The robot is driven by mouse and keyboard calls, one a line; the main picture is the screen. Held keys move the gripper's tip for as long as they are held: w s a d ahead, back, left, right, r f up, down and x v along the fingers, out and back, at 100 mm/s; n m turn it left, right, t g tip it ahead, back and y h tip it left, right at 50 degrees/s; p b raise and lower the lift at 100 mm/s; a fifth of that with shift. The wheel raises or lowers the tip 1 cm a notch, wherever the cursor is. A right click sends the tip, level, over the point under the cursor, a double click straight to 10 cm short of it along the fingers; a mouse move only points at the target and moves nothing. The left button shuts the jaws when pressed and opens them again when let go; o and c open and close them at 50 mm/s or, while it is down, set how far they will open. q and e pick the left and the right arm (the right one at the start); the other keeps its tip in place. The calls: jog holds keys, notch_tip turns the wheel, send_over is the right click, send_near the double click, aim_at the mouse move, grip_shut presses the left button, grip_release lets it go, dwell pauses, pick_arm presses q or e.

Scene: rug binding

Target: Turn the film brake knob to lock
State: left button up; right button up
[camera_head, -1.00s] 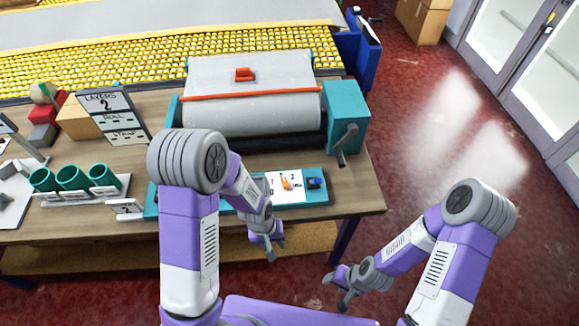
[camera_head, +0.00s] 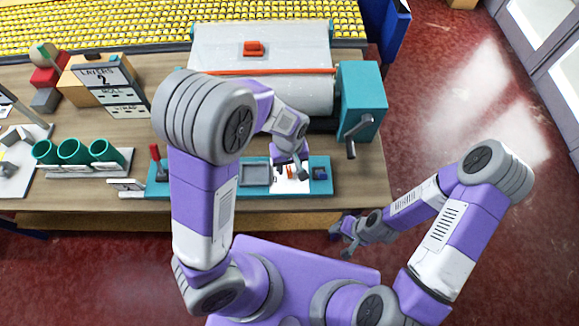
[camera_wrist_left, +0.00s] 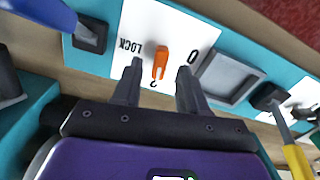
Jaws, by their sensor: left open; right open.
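The film brake knob (camera_wrist_left: 160,62) is an orange lever on a white plate (camera_wrist_left: 182,24), marked LOCK on the left and 0 on the right in the left wrist view. A small mark sits below it there. The knob stands roughly upright in that view, between the two marks. My left gripper (camera_wrist_left: 159,70) is open, with one finger on each side of the knob and visible gaps. In the head view my left gripper (camera_head: 298,170) is over the plate and largely hides the knob. My right gripper (camera_head: 345,242) is open and empty, off the table's front edge.
The plate is on a teal panel (camera_head: 225,186) along the table's front, with a grey square (camera_head: 255,174) and a red-handled lever (camera_head: 156,158). A teal crank box (camera_head: 362,100) and film roll stand behind. Teal cups (camera_head: 73,150) and a LAYERS sign (camera_head: 108,85) are left.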

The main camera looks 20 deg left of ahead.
pick_arm(q)
jog(key=shift+f, duration=0.85)
grip_shut()
